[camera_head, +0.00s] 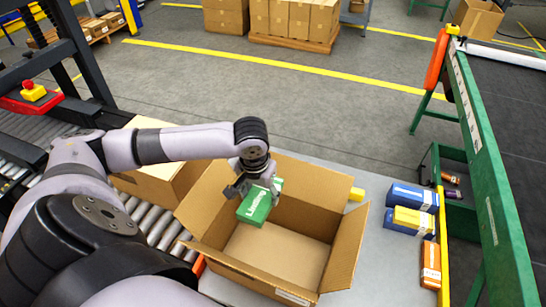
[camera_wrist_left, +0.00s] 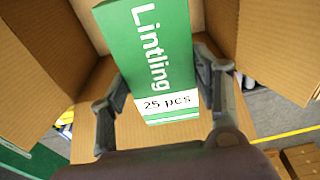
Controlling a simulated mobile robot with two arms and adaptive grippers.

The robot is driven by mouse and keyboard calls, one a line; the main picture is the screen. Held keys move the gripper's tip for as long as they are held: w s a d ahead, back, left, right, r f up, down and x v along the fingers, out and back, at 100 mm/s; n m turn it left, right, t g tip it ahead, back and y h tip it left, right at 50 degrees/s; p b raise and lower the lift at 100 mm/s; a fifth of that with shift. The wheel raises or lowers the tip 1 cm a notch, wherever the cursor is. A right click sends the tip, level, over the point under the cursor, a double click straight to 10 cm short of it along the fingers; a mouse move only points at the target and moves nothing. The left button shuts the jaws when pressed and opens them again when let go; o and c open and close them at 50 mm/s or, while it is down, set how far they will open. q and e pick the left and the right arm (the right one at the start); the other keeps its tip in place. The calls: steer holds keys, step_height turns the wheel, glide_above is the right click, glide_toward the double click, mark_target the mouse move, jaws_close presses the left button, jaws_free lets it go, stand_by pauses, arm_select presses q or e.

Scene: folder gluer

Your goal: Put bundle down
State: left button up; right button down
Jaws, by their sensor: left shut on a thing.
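I cannot tell whether the packet touches the box bottom. My right gripper is in neither view.
The box stands on a grey table (camera_head: 375,270). Blue, yellow and orange packets (camera_head: 412,207) lie to its right, beside a green-framed conveyor (camera_head: 490,170). Another cardboard box (camera_head: 160,175) is on the roller conveyor (camera_head: 150,215) at the left. Pallets of boxes (camera_head: 290,20) stand behind on the floor.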

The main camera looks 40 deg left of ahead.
arm_select(q)
steer(key=shift+a+p, duration=0.3)
steer(key=shift+a, duration=0.8)
steer(key=p, duration=0.1)
glide_above(259, 242)
steer(key=f, duration=2.3)
steer(key=shift+s+d+f, duration=0.1)
steer(key=shift+s+f, duration=0.2)
steer(key=shift+f, duration=2.25)
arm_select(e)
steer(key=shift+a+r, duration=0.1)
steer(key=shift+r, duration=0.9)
arm_select(q)
steer(key=shift+f+b, duration=0.15)
steer(key=shift+b, duration=0.2)
steer(key=o, duration=1.3)
steer(key=shift+c, duration=0.2)
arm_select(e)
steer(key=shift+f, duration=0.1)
